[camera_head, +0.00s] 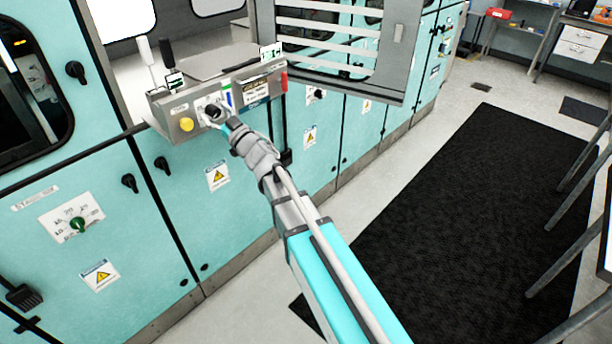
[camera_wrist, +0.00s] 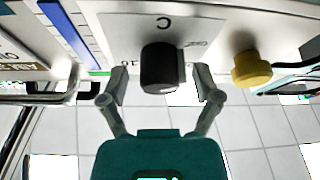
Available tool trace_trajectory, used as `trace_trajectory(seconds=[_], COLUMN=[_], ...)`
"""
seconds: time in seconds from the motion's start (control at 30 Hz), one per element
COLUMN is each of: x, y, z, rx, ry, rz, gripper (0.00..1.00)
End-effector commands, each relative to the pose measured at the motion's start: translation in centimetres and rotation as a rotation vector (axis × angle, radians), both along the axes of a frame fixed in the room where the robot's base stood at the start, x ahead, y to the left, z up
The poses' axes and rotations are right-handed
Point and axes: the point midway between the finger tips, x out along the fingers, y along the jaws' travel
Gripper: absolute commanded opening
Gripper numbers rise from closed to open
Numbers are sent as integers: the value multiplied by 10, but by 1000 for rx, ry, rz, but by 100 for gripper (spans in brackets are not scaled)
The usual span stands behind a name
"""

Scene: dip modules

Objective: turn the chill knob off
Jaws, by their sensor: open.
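A black knob (camera_wrist: 159,68) sticks out of a pale plate marked with a "C" and a "10", which shows upside down in the wrist view. No label reading "chill" is legible there. In the head view the black knob (camera_head: 213,112) is on the grey control panel (camera_head: 171,103), partly hidden by my gripper. My gripper (camera_wrist: 162,88) is open, with one finger on each side of the knob's outer end. I cannot tell whether the fingers touch it. The knob's pointer mark is not visible.
A yellow button (camera_wrist: 252,69) sits beside the knob, close to one finger. Blue and green strips are on the other side. An open barred guard door (camera_head: 335,50) stands beyond the panel. A black mat (camera_head: 450,200) covers the floor at the right.

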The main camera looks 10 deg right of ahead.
Motion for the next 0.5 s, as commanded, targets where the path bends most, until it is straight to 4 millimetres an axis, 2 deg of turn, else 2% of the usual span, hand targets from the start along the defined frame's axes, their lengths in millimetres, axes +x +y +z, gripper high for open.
trace_trajectory(seconds=[0.27, 0.5], x=[-1, -23], y=[0, -14], z=[0, -13], rx=[166, 172], ry=[111, 115], rz=[0, -1], gripper=[82, 82])
